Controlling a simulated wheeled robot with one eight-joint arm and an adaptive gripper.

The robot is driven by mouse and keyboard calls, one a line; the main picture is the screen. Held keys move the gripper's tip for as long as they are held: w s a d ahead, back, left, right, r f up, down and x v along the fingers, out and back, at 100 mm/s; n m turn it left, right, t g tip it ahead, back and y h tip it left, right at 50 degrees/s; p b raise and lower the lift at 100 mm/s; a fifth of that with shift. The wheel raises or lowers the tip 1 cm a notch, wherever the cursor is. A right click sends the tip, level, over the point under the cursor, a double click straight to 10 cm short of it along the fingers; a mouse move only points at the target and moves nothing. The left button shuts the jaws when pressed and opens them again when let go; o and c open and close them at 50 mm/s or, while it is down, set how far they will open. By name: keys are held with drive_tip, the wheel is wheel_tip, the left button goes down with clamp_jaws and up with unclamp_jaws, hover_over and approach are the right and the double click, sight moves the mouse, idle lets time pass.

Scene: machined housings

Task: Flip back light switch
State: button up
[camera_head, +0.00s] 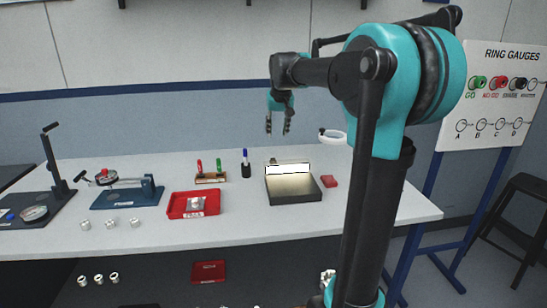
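A dark box with a pale, bright top panel (290,184) stands on the white table, right of its middle. A small part shows at its back left edge, too small to tell as a switch. No other light switch can be made out. My gripper (278,132) points down in the air, in line with the area behind the box in this view. Its two dark fingers are apart, with nothing seen between them. It is clear of the box.
A white ring (332,136) shows behind. A ring gauge board (494,99) stands at right.

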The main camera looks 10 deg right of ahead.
drive_tip(key=w+r, duration=0.1)
approach(273, 161)
drive_tip(key=x, duration=0.7)
drive_tip(key=shift+w+f, duration=0.1)
drive_tip(key=shift+f, duration=0.05)
